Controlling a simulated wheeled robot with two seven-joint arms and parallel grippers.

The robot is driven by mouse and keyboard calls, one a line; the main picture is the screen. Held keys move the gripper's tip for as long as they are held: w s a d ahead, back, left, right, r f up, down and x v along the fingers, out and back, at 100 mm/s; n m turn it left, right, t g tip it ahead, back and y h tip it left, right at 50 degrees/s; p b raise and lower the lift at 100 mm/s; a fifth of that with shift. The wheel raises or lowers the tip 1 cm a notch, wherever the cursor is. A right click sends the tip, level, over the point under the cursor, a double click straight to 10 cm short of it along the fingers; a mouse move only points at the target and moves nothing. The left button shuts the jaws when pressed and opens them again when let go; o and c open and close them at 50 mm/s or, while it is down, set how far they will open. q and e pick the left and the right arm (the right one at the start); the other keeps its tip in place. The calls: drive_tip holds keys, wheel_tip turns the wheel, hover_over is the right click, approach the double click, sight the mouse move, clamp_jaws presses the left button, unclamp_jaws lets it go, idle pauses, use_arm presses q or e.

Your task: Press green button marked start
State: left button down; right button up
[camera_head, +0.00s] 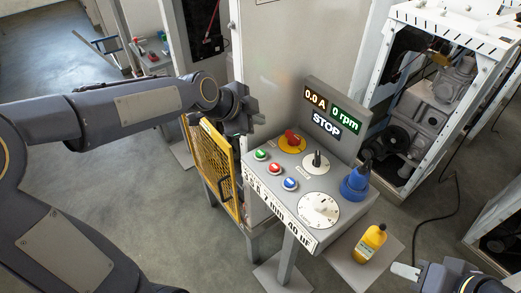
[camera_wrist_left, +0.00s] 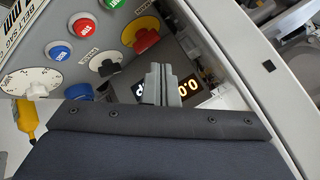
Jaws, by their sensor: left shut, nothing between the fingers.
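The green button (camera_head: 260,155) is at the far left end of a row of three on the sloped grey panel (camera_head: 262,176). In the left wrist view the green button (camera_wrist_left: 113,3) is cut by the top edge. Beside it are a red button (camera_head: 275,167) and a blue button (camera_head: 290,184). My left gripper (camera_head: 251,109) is shut and empty, above the panel's back left corner, apart from the green button.
Knobs with white dials (camera_head: 318,210) and a blue part (camera_head: 355,184) are to the right. The raised display (camera_head: 327,124) reads STOP. A yellow mesh guard (camera_head: 211,163) and yellow bottle (camera_head: 369,243) flank the panel.

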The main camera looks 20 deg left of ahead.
sight(257, 155)
use_arm(q)
drive_tip(key=shift+f, duration=0.1)
wheel_tip(257, 155, down, 8)
drive_tip(key=b, duration=0.6)
drive_tip(key=shift+f, duration=0.15)
drive_tip(key=shift+f+b, duration=0.25)
drive_tip(key=shift+b, duration=0.2)
idle(1.4)
drive_tip(key=shift+f+b, duration=0.4)
drive_tip(key=shift+b, duration=0.3)
drive_tip(key=shift+f+b, duration=0.45)
drive_tip(key=shift+b, duration=0.15)
idle(0.5)
drive_tip(key=shift+r, duration=0.1)
drive_tip(key=shift+r+p, duration=0.4)
drive_tip(key=shift+r, duration=0.4)
